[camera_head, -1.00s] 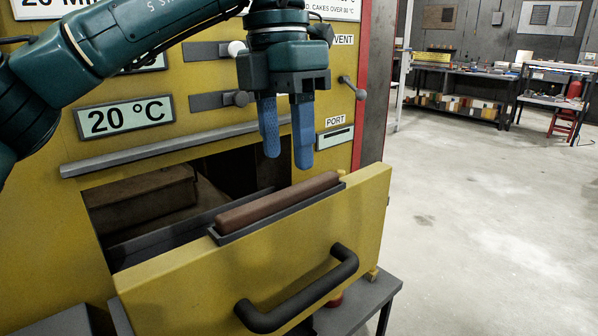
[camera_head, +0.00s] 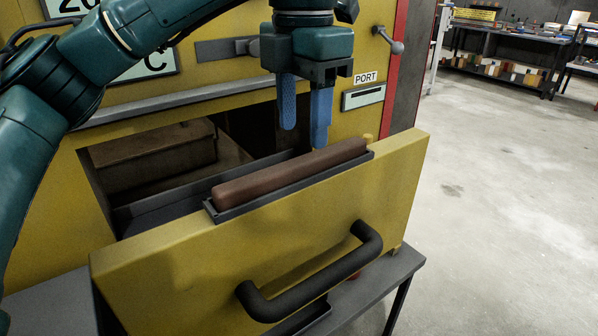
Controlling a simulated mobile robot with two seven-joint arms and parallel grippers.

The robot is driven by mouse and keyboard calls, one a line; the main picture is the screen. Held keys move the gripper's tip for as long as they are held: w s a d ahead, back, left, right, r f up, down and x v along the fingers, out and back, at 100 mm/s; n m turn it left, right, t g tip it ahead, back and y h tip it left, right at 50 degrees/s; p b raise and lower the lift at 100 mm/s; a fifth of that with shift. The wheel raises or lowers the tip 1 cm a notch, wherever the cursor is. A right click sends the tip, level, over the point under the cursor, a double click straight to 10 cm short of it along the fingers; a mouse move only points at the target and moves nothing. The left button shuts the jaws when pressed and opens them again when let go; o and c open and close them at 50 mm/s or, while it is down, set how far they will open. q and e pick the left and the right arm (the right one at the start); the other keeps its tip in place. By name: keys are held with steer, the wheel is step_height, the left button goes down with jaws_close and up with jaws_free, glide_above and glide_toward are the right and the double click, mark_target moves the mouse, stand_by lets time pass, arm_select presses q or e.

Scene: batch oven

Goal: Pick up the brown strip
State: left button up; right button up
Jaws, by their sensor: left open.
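The brown strip (camera_head: 285,175) is a long rounded bar. It lies in a narrow dark tray (camera_head: 232,213) along the top of the yellow oven door (camera_head: 180,262), which stands out from the oven. My left gripper (camera_head: 304,138) points down with two blue fingers, open and empty. Its fingertips are just behind and above the strip, toward its right half; the right finger overlaps the strip's far edge in the picture. I cannot tell whether it touches. My right gripper is not in view.
The dark oven opening (camera_head: 170,160) lies behind the door, with a brown block (camera_head: 150,158) inside. A black handle (camera_head: 315,280) sticks out from the door's front. A grey table (camera_head: 385,275) stands under the door. Open floor lies to the right.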

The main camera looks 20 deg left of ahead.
mark_target(299, 160)
arm_select(q)
steer(key=f+p, duration=0.1)
steer(key=f, duration=0.4)
steer(key=shift+a, duration=0.2)
steer(key=shift+c, duration=0.2)
jaws_close()
